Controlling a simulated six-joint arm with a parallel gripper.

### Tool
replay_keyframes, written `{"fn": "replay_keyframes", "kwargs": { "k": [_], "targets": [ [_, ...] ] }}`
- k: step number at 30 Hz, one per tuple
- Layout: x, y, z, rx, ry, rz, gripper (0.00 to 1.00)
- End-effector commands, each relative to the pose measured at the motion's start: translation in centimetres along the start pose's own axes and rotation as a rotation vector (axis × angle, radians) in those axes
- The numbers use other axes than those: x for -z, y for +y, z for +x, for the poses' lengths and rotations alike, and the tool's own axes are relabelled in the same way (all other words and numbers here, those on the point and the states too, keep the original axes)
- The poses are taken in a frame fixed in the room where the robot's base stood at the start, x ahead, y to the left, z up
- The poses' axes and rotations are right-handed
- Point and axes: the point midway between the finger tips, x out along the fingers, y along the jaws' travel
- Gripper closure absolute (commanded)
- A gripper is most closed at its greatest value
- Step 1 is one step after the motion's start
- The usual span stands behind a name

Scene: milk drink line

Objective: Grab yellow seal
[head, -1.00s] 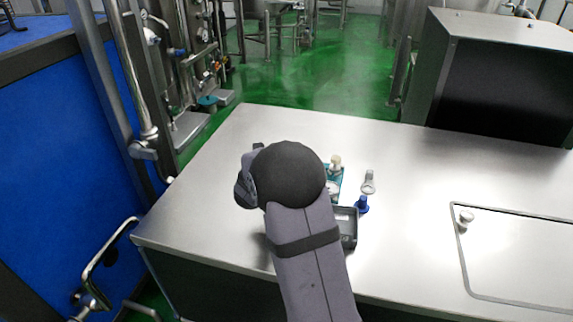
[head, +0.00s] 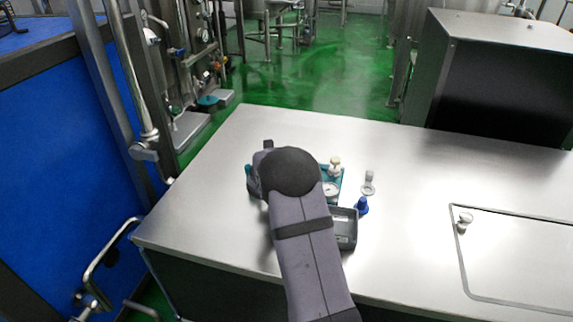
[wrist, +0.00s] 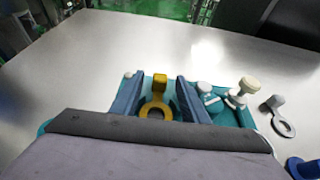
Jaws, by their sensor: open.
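The yellow seal (wrist: 160,84), a ring with an upright tab, lies on the teal tray (wrist: 222,118) in the wrist view. My gripper (wrist: 160,79) is open, with one blue-grey finger on each side of the seal. I see gaps between the seal and both fingers; whether the fingertips touch the tray I cannot tell. The near part of the ring is close to my dark gripper body. In the head view my arm hides the seal, and only parts of the teal tray (head: 249,182) show around it.
White fittings (wrist: 240,92) stand on the tray right of my gripper. A grey ring with a tab (wrist: 283,128) and a blue part (wrist: 302,168) lie further right. A grey bin (head: 345,238) is beside my arm. The steel table (head: 200,210) is clear on the left.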

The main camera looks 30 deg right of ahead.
Motion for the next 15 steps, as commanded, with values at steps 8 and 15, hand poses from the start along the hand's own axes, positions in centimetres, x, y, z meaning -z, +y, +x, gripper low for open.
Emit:
{"fn": "replay_keyframes", "kwargs": {
  "k": [8,15],
  "targets": [
    [0.03,0.00,-0.01,0.000,0.001,0.000,0.81],
    [0.02,0.01,-0.02,0.000,0.000,0.000,1.00]
  ]
}}
